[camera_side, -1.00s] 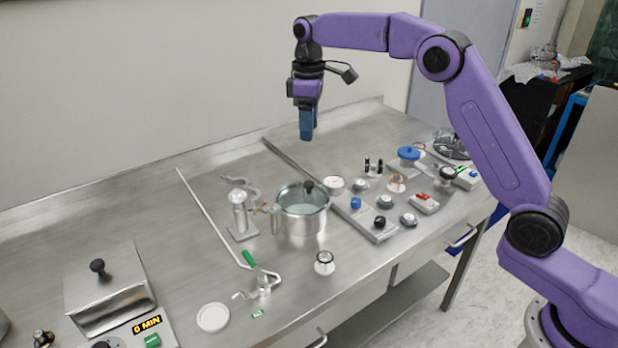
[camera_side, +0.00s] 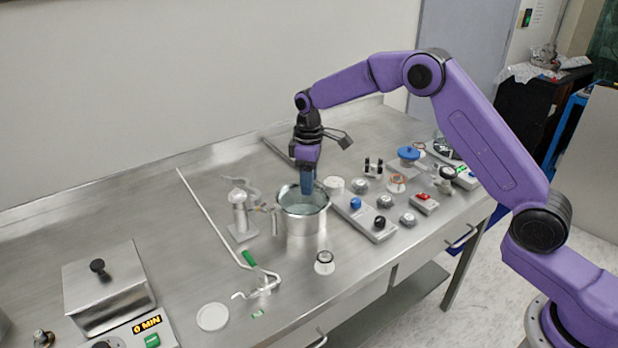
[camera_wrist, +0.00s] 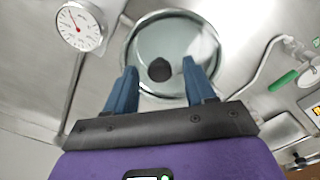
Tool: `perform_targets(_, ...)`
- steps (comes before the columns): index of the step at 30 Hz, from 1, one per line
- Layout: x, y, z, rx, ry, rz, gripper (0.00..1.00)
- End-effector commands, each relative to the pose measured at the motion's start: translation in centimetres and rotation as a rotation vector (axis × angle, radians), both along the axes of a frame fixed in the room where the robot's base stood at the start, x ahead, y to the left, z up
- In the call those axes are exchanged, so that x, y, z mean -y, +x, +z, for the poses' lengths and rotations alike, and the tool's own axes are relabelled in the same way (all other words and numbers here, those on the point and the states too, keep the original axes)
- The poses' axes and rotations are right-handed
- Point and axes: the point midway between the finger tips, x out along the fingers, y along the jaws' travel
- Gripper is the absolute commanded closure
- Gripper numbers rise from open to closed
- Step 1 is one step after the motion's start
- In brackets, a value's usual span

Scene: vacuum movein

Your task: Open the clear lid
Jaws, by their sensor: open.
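The clear lid (camera_side: 290,198) lies on top of the metal pot (camera_side: 303,226), closing its mouth. In the wrist view, the lid (camera_wrist: 183,42) is a pale glass disc with a dark round knob (camera_wrist: 159,69) at its middle. My gripper (camera_side: 307,190) points down just above the lid and hides the knob in the side view. In the wrist view, my gripper's blue fingers (camera_wrist: 160,80) are open, one on each side of the knob, with a gap on both sides. Whether the fingertips reach down to the knob's height cannot be told.
A round gauge (camera_wrist: 80,26) stands close beside the pot. A metal fitting (camera_side: 240,212) stands left of it, and a panel with knobs and a red switch (camera_side: 424,203) lies to the right. A green-handled valve (camera_side: 249,258) is in front. The table at back left is bare.

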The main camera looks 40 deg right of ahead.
Motion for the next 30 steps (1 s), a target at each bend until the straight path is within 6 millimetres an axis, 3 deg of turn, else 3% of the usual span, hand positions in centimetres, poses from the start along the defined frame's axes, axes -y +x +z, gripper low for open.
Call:
perform_targets(7,0.0,0.0,-0.1,0.000,0.000,0.000,0.45)
perform_targets(8,0.0,0.0,-0.1,0.000,0.000,0.000,0.52)
perform_targets(12,0.0,0.0,-0.1,0.000,0.000,0.000,0.97)
perform_targets(13,0.0,0.0,-0.1,0.000,0.000,0.000,1.00)
perform_targets(23,0.0,-0.3,0.0,0.001,0.000,-0.029,1.00)
perform_targets(30,-0.1,-1.7,0.0,0.001,0.001,-0.153,1.00)
